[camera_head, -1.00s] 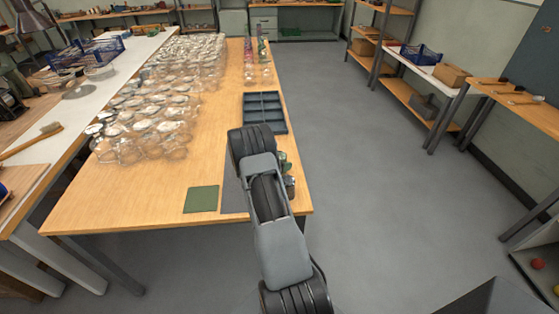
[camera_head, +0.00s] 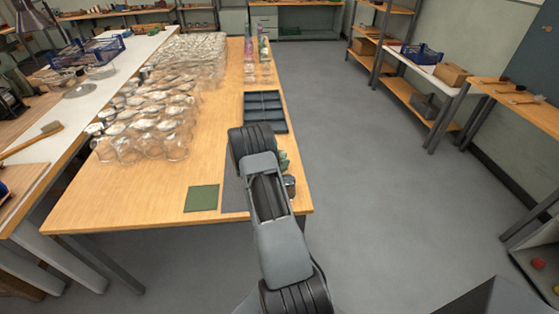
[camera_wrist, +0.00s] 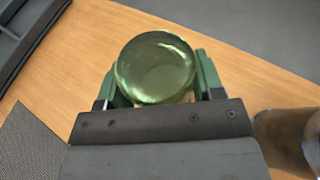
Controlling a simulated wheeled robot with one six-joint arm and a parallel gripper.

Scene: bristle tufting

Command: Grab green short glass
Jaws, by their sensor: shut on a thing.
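The green short glass (camera_wrist: 155,68) is in the wrist view, seen from above, with a round translucent green top. My gripper (camera_wrist: 156,85) has a green finger on each side of it and is shut on the glass. Wood tabletop surrounds the glass in that view, and I cannot tell whether its base touches the table. In the head view my arm covers most of the gripper, and a bit of green shows beside it (camera_head: 284,160) near the table's right edge.
A brownish glass (camera_wrist: 290,140) stands close to the right of my gripper. A dark divided tray (camera_head: 264,112) lies beyond my arm. A green square mat (camera_head: 201,198) lies at the left, and many clear glass jars (camera_head: 145,140) crowd the table. The right-hand floor is clear.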

